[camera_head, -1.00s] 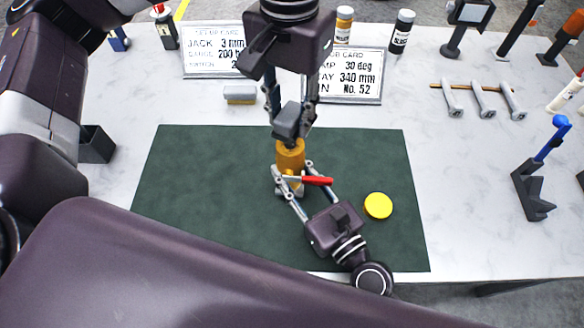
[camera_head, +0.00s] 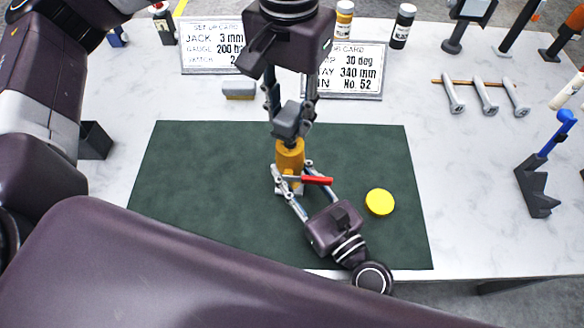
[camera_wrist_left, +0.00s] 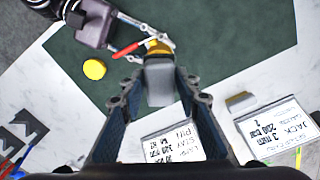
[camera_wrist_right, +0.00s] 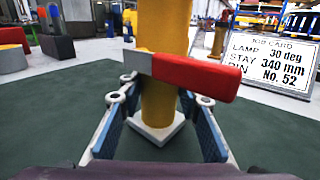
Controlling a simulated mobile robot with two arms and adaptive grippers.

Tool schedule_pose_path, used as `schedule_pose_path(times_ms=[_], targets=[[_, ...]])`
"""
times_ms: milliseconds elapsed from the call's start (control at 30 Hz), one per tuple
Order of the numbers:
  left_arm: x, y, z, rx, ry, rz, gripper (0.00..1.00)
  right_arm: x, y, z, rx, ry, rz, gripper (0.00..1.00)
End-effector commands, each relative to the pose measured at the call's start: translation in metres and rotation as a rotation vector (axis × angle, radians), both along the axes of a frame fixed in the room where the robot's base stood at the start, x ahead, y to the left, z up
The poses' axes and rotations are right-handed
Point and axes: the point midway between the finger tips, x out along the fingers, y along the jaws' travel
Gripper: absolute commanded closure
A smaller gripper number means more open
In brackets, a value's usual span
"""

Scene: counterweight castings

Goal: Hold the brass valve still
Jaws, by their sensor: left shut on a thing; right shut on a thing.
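The brass valve (camera_head: 290,154) stands upright on a small pale base on the dark green mat (camera_head: 200,180). It has a red lever (camera_head: 318,181) pointing right; the right wrist view shows this lever (camera_wrist_right: 195,77) in front of the brass body (camera_wrist_right: 160,105). My right gripper (camera_head: 292,167) comes from the front and is shut on the valve body, below the lever in its wrist view. My left gripper (camera_head: 290,104) points down from above and is shut on a grey block (camera_head: 287,121) just over the valve's top. The left wrist view shows this block (camera_wrist_left: 160,83) between the fingers.
A yellow disc (camera_head: 380,202) lies on the mat, right of the valve. The mat's left is clear.

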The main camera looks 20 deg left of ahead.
Motion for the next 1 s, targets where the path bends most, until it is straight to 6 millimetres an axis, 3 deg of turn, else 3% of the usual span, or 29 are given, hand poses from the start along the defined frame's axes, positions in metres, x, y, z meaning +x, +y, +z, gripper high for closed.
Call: schedule_pose_path(times_ms=[1000], targets=[[0.0000,0.0000,-0.0029,0.000,0.000,0.000,0.90,0.0006,0.0000,-0.0023,0.003,-0.003,-0.001,1.00]])
